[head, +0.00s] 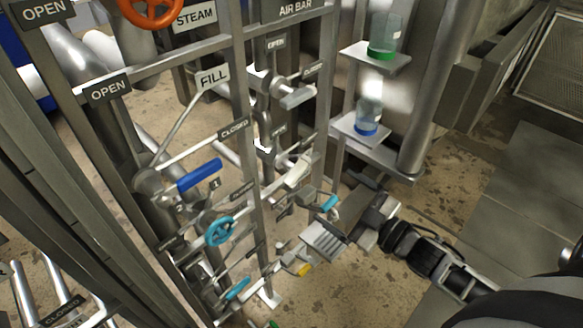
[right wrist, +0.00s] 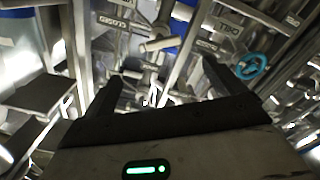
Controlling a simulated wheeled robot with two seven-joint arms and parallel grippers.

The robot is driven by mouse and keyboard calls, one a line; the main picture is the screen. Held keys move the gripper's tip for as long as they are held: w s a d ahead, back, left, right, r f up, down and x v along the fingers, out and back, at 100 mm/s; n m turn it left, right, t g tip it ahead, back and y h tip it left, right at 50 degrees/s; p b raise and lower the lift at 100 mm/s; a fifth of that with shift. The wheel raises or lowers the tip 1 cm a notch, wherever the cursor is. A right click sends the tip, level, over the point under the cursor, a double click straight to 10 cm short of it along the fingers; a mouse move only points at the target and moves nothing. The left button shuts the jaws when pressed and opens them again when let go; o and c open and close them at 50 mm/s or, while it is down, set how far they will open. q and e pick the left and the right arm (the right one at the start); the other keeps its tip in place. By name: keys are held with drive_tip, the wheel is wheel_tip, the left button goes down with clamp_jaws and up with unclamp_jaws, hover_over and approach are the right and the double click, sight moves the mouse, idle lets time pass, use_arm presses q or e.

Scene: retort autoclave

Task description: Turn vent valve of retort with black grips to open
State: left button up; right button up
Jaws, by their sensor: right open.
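My right gripper (head: 335,212) is open and empty in front of the valve rack in the head view. Its two dark fingers also show in the right wrist view (right wrist: 158,75), pointing at the pipework with a gap between them. A cream-handled lever (head: 298,170) sits just up and left of the gripper; a pale handle (right wrist: 160,44) shows beyond the fingers in the right wrist view. A teal-handled lever (head: 329,203) shows close by the gripper. I cannot tell which valve is the vent valve, and no black grips are clear. My left gripper is out of view.
The metal rack carries a blue lever (head: 199,175), a teal handwheel (head: 220,231), an orange handwheel (head: 150,8) and a yellow handle (head: 303,269). Bottles with green (head: 382,50) and blue (head: 367,128) bases stand on small shelves at right. Floor is clear at lower right.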

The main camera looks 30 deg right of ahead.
sight(300, 173)
drive_tip(key=x, duration=1.4)
drive_tip(key=shift+w+a+b, duration=0.1)
drive_tip(key=shift+w+b, duration=0.05)
drive_tip(key=shift+b, duration=0.15)
drive_tip(key=c, duration=1)
